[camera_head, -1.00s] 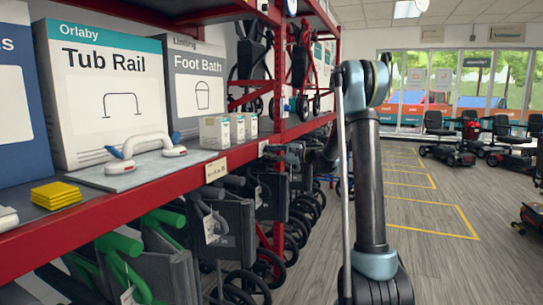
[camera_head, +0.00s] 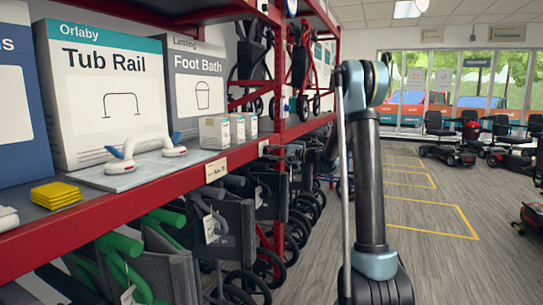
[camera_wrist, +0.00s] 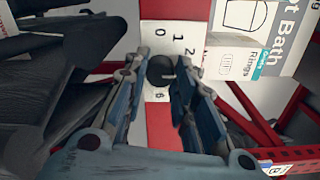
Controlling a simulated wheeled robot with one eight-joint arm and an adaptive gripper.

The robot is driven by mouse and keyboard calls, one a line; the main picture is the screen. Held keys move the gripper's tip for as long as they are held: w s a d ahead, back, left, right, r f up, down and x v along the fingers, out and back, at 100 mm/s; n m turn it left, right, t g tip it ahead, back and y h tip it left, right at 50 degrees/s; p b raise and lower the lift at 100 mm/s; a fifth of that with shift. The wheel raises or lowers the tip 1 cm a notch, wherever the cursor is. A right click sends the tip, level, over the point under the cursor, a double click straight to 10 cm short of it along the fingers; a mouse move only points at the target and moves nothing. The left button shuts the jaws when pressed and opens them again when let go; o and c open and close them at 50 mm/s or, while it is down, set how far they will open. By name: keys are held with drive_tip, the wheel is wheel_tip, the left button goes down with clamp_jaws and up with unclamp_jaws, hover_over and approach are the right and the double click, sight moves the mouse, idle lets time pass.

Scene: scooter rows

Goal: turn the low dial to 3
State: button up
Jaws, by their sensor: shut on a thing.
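In the head view my gripper (camera_head: 288,153) is small and dark beside the red upright, and the knob cannot be made out.
A red shelf (camera_head: 130,207) runs along the left with a Tub Rail box (camera_head: 105,135), a Foot Bath box (camera_head: 200,75) and a white tub rail (camera_head: 143,146). The aisle floor (camera_head: 425,265) on the right is open, with parked scooters (camera_head: 447,150) beyond.

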drive_tip(key=shift+s+f, duration=0.1)
drive_tip(key=shift+f, duration=0.05)
drive_tip(key=o, duration=1.1)
drive_tip(key=v, duration=1.2)
drive_tip(key=s+d+f+n+g+h, duration=0.1)
drive_tip(key=s+f+h, duration=0.15)
drive_tip(key=s, duration=0.55)
drive_tip(key=s+f+n+g+h, duration=0.1)
drive_tip(key=s+f+h, duration=0.15)
drive_tip(key=s, duration=0.65)
drive_tip(key=s+d+f+n+g+h, duration=0.1)
drive_tip(key=s+f+n+h, duration=0.15)
drive_tip(key=s, duration=0.55)
drive_tip(key=s+d+f+h, duration=0.3)
drive_tip(key=s+d+f, duration=0.1)
drive_tip(key=s, duration=0.3)
drive_tip(key=s+d+f+n+h, duration=0.1)
drive_tip(key=s+d+f+h, duration=0.2)
drive_tip(key=s+d+f, duration=0.2)
drive_tip(key=s+d+f+n+g+h, duration=0.1)
drive_tip(key=s+d+f+h, duration=0.2)
drive_tip(key=s, duration=0.8)
drive_tip(key=shift+s+d+f+h, duration=0.15)
drive_tip(key=shift+d+f, duration=0.25)
drive_tip(key=shift+d, duration=0.25)
drive_tip(key=shift+s+d+f+h, duration=0.1)
drive_tip(key=shift+d+f, duration=0.25)
drive_tip(key=shift+d, duration=0.25)
